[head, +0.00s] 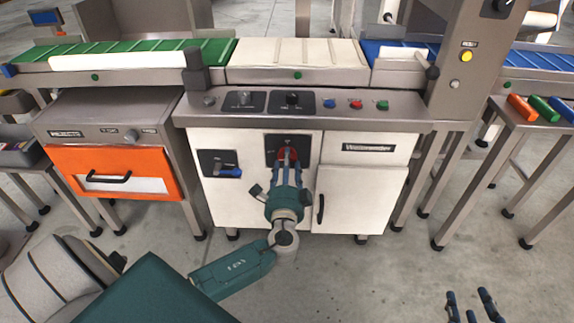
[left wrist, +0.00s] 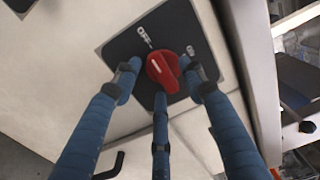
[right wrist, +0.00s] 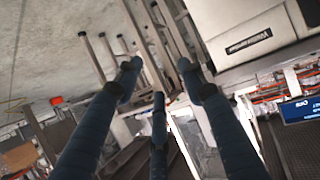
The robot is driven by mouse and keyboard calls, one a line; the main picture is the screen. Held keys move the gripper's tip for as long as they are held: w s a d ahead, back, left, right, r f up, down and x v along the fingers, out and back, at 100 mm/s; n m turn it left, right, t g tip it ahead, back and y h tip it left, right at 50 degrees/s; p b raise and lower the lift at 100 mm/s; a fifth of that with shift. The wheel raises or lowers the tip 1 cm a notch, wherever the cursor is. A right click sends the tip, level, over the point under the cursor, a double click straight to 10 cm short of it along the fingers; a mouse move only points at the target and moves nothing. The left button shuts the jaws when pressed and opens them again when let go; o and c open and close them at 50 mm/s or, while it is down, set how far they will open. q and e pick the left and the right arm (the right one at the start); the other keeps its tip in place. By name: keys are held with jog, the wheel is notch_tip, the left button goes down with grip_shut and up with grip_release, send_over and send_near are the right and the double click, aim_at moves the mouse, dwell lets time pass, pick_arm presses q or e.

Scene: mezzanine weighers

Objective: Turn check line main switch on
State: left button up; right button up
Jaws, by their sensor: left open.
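The main switch is a red rotary knob (left wrist: 160,68) on a black plate (left wrist: 133,42) marked OFF; a second, partly covered label sits to its right. The knob's exact setting is unclear. My right gripper (head: 473,300) is open and empty, low over the floor at the right.
An orange drawer (head: 122,172) is at left. A side table (head: 535,118) with coloured cylinders stands at right. The floor in front is open.

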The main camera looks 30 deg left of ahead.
pick_arm(q)
jog(key=shift+c, duration=0.5)
grip_shut()
